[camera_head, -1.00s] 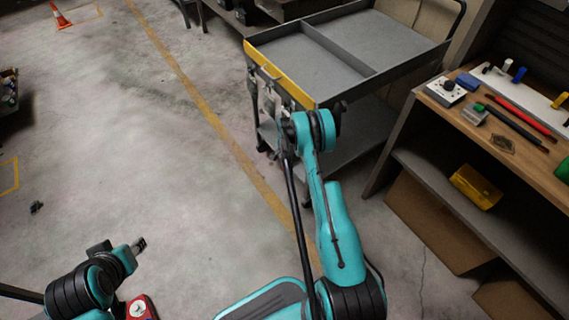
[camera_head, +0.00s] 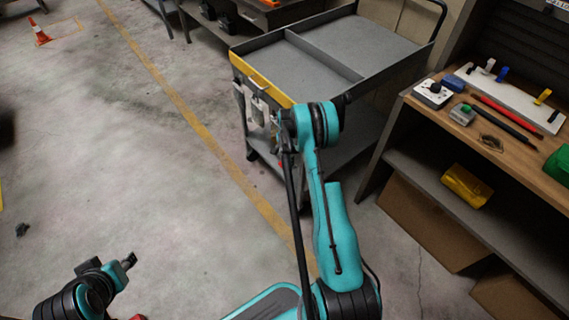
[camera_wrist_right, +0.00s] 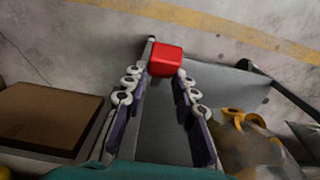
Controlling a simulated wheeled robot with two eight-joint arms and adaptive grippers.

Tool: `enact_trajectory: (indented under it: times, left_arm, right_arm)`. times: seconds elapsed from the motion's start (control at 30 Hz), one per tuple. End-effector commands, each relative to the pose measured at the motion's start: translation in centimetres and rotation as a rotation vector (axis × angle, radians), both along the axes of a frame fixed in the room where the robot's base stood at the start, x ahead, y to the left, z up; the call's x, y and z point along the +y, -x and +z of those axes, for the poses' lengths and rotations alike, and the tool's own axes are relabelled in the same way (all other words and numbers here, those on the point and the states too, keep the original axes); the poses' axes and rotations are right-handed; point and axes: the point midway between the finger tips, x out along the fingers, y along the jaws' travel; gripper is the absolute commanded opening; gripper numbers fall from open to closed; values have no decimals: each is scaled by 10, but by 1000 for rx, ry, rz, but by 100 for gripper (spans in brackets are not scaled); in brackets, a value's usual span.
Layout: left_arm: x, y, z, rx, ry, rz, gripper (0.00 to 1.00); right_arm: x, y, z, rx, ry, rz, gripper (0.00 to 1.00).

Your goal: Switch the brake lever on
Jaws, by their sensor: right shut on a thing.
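The brake lever shows as a red block-like end (camera_wrist_right: 166,58) in the right wrist view; the rest of it is hidden. My right gripper (camera_wrist_right: 160,78) is shut on this red end, with one finger along each side. The lever cannot be made out there, behind my arm and gripper. My left gripper (camera_head: 128,261) is at the lower left over bare floor, away from the cart; its finger gap is too small to judge.
A workbench (camera_head: 480,135) stands at the right with tools and small boxes on top. A yellow bin (camera_head: 466,185) is on its shelf, and cardboard boxes (camera_head: 430,225) are below. An orange cone (camera_head: 40,34) stands far left. The floor left of the cart is largely clear.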

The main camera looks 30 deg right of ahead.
Motion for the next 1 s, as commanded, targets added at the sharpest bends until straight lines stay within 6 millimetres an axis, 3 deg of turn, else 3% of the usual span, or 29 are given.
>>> enact_trajectory:
  times: [0.63,0.67,0.73,1.0]
  left_arm:
    - [0,0,0,0,0,0,38]
    - [0,0,0,0,0,0,38]
    - [0,0,0,0,0,0,38]
    - [0,0,0,0,0,0,38]
  right_arm:
    - [-9,0,2,-3,9,-4,0]
    - [-9,0,2,-3,9,-4,29]
    - [-9,0,2,-3,8,-4,48]
    - [-6,0,2,0,3,-1,48]
